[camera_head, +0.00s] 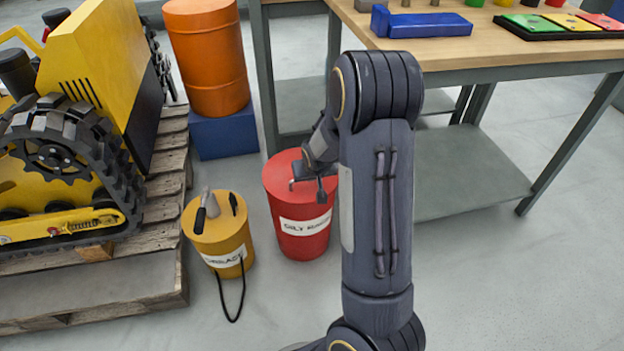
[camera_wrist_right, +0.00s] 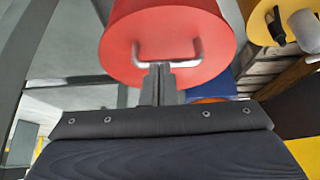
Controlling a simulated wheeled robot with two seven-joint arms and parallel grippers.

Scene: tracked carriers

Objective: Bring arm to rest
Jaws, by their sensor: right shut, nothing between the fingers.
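My right arm reaches up the middle of the head view, and its gripper (camera_head: 321,192) shows over the red can, partly hidden by the arm. In the right wrist view the two fingers (camera_wrist_right: 158,70) are shut together with nothing between them. They appear close to the metal handle (camera_wrist_right: 166,52) on the red can's lid; I cannot tell whether they touch it. The red can (camera_head: 303,232) stands upright on the floor, its label reading like "OILY RAGS", with its lid on. It also shows in the wrist view (camera_wrist_right: 200,25). My left gripper is not in view.
A yellow can (camera_head: 225,245) with tools on top and a hanging black cord stands left of the red can. A tracked yellow machine (camera_head: 100,80) sits on a wooden pallet (camera_head: 160,235). An orange drum (camera_head: 208,60) and a workbench (camera_head: 500,52) stand behind. Floor at right is clear.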

